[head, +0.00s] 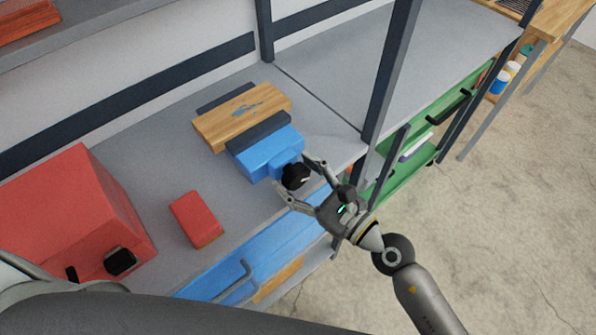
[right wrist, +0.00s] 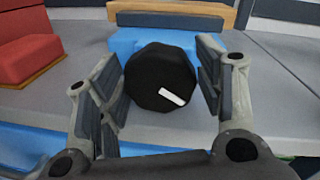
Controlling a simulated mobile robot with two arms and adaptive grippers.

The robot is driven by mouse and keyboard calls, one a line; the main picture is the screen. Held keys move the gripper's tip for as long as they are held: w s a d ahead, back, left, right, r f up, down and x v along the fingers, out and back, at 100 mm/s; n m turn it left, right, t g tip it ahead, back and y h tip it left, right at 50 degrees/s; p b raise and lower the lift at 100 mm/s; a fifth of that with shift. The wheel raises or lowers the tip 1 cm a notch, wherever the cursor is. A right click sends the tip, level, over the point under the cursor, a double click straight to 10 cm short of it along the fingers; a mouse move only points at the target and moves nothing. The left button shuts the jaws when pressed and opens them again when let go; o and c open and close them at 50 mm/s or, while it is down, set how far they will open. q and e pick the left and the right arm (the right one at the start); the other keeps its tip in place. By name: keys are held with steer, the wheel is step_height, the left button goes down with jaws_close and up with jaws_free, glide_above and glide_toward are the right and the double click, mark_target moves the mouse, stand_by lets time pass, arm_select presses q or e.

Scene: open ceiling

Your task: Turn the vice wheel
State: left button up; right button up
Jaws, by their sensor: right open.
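The blue vice (head: 266,152) sits on the grey workbench near its front edge, with a wooden board (head: 243,116) between its dark jaws. Its black wheel (head: 295,176) faces the front; in the right wrist view the wheel (right wrist: 162,82) is large and central, with a white mark at its lower right. My right gripper (head: 297,178) is open, its fingers on either side of the wheel. In the right wrist view small gaps show between the finger pads and the wheel, so it does not look gripped. My left gripper is not in view.
A red block (head: 197,219) on a wooden base lies left of the vice. A large red box (head: 75,215) with black knobs stands further left. A dark shelf post (head: 388,75) rises right of the vice. A blue drawer (head: 240,262) is below the bench edge.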

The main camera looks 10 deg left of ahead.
steer(key=shift+w+a, duration=0.1)
steer(key=shift+a, duration=0.1)
steer(key=c, duration=0.7)
steer(key=shift+m+p, duration=0.3)
steer(key=shift+m, duration=1.9)
steer(key=shift+c, duration=0.2)
steer(key=o, duration=0.7)
steer(key=shift+d, duration=0.1)
steer(key=shift+o, duration=0.2)
steer(key=v, duration=1.2)
steer(key=shift+f, duration=0.25)
